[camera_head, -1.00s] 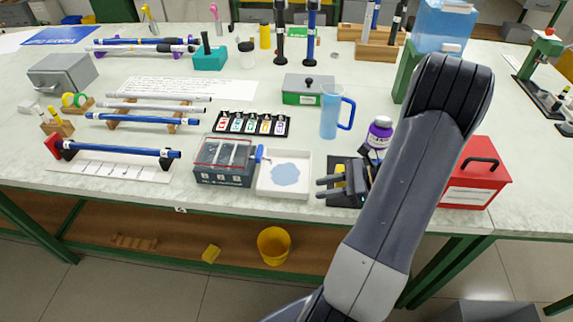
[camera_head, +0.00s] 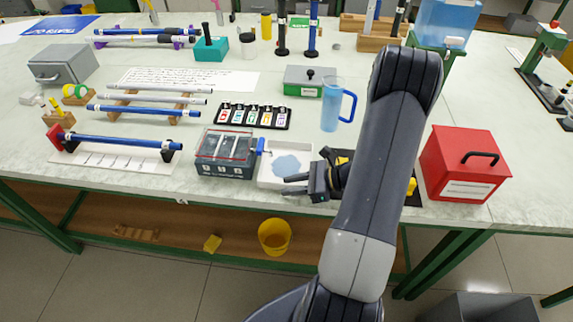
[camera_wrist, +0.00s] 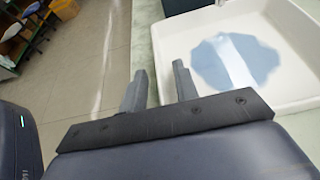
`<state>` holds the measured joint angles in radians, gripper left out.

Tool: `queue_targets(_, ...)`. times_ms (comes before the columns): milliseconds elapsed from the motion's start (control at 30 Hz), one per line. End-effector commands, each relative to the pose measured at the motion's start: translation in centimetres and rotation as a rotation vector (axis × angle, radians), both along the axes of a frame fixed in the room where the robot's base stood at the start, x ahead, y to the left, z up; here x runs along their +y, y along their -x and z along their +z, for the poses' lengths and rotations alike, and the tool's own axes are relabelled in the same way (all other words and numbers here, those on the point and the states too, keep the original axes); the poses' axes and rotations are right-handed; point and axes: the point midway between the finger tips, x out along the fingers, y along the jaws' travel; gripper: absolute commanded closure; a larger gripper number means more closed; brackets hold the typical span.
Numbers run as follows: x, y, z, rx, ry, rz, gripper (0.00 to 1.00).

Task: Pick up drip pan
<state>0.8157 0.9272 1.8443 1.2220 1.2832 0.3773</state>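The drip pan (camera_head: 267,177) is a shallow white square tray with a blue puddle-like patch on its floor. It lies near the front edge of the table. My gripper (camera_head: 283,185) is at the pan's front right, its fingers pointing left across the front side. In the wrist view my gripper (camera_wrist: 159,68) is open, with a gap between the fingers and nothing held.
A grey box with a clear lid (camera_head: 224,155) stands close to the pan's left. A rack of small bottles (camera_head: 253,117) is behind it, and a blue-handled jug (camera_head: 331,105) behind right. A red box (camera_head: 465,165) is to the right. The table's front edge is close.

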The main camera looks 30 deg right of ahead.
Motion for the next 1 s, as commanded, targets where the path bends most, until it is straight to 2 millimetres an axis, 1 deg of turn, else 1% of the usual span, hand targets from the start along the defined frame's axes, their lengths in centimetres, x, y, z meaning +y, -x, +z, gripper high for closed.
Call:
queue_targets(233, 0.19, -0.13, -0.12, -0.001, 0.001, 0.000, 0.71)
queue_targets(600, 0.17, -0.11, -0.09, -0.001, 0.001, 0.000, 1.00)
queue_targets(1000, 0.16, -0.13, -0.06, -0.001, 0.000, 0.000, 1.00)
